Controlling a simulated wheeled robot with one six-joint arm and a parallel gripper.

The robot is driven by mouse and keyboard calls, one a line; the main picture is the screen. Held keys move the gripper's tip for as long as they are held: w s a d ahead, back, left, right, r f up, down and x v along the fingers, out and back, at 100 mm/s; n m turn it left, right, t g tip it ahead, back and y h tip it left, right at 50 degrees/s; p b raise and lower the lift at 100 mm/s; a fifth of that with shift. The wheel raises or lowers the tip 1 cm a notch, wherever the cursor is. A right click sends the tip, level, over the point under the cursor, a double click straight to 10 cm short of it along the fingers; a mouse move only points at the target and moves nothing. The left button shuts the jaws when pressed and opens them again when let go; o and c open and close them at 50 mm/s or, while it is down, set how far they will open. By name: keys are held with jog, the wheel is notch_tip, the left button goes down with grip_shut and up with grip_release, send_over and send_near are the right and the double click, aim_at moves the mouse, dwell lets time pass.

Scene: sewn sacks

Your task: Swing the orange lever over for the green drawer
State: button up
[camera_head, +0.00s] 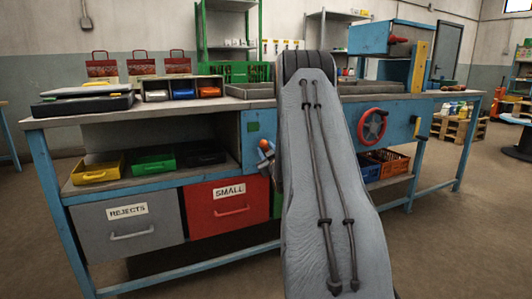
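A small orange knob (264,144), which looks like the end of the orange lever, shows on the front of the blue panel just left of my arm. Small grey and blue parts sit close below it, and I cannot tell which way the lever leans. A narrow strip of a green drawer front (277,204) shows beside the red drawer; my arm hides the rest. My grey arm rises through the middle of the view. My gripper is not visible; the arm hides that area.
The workbench (178,112) holds a grey REJECTS drawer (128,222) and a red SMALL drawer (226,204), both shut. Yellow (97,172) and green (153,163) bins stand on the shelf above. A red handwheel (372,126) is right of my arm.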

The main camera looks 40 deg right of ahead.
jog(key=shift+o, duration=0.4)
jog(key=shift+f, duration=0.25)
jog(key=shift+s, duration=0.15)
jog(key=shift+s+a, duration=0.1)
jog(key=shift+s, duration=0.2)
jog(key=p+v, duration=0.1)
jog(key=v, duration=0.6)
